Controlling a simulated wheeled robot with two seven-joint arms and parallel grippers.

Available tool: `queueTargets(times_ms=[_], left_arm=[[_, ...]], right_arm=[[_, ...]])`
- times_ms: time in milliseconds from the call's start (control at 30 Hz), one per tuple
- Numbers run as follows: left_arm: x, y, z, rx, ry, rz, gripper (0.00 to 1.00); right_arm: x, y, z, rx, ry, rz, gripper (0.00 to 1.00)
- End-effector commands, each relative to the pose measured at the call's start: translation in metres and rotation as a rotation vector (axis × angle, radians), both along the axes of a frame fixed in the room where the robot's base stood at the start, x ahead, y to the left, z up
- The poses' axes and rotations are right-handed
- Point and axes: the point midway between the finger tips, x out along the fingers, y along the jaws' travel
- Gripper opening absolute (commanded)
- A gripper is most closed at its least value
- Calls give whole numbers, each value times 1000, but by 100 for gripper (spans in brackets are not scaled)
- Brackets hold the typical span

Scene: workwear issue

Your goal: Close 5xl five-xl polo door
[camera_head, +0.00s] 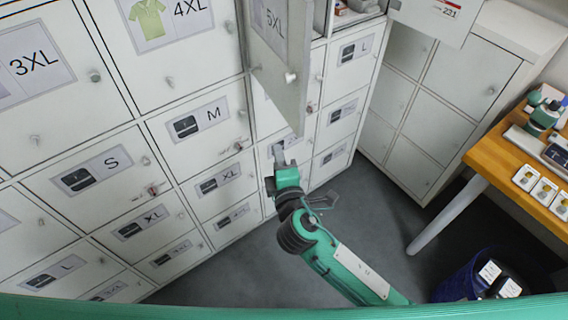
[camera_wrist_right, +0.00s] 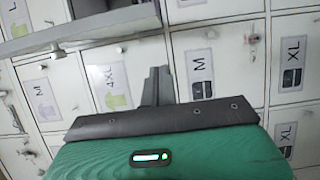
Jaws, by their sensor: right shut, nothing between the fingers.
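The 5XL door (camera_head: 275,45) hangs open at the top middle of the head view, swung out from the white locker wall. Its label is partly cut off by the frame's top edge, and a small knob (camera_head: 290,77) shows low on its face. My right gripper (camera_head: 279,153) is shut and empty, below the door's lower edge and in front of the lower lockers. In the right wrist view, my gripper fingers (camera_wrist_right: 156,86) are together, and a grey-white panel (camera_wrist_right: 85,28), apparently the open door, crosses the upper left. My left gripper is not in view.
Closed, labelled locker doors surround the opening, such as 4XL (camera_head: 175,30) and M (camera_head: 205,118). A plain cabinet (camera_head: 440,95) stands to the right. A wooden table (camera_head: 485,158) and a dark blue bin (camera_head: 460,283) are at the right. Grey floor (camera_head: 375,215) lies clear between.

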Motion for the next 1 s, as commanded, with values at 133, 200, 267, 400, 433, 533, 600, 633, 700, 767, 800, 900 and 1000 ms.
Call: queueTargets(times_ms=[133, 200, 267, 400, 433, 533, 600, 633, 700, 767, 800, 900, 1000], left_arm=[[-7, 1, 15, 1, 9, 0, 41], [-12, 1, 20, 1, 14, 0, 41], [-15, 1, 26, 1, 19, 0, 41], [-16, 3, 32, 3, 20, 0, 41], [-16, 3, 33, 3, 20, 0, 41], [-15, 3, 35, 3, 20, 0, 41], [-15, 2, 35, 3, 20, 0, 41], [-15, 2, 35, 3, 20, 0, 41], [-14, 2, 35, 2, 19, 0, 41], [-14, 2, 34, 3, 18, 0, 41], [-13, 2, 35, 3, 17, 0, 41], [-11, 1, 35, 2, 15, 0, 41], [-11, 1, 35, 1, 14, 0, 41]], right_arm=[[30, 7, 4, -2, 0, -1, 0], [40, 5, 4, -3, 0, -1, 0], [42, -7, 3, -6, 2, -2, 0], [49, -20, 2, -3, 1, 0, 0], [50, -22, 1, -2, 2, -1, 0], [52, -27, 0, -1, 2, -1, 0], [53, -29, 0, 0, 2, -1, 0], [53, -29, -1, 0, 2, -1, 0], [53, -29, -1, 0, 2, 0, 0], [53, -29, -1, 0, 2, 0, 0], [53, -29, -1, 0, 2, 0, 0], [53, -29, -1, 0, 2, 0, 0], [53, -31, -1, 0, 2, 3, 0]])
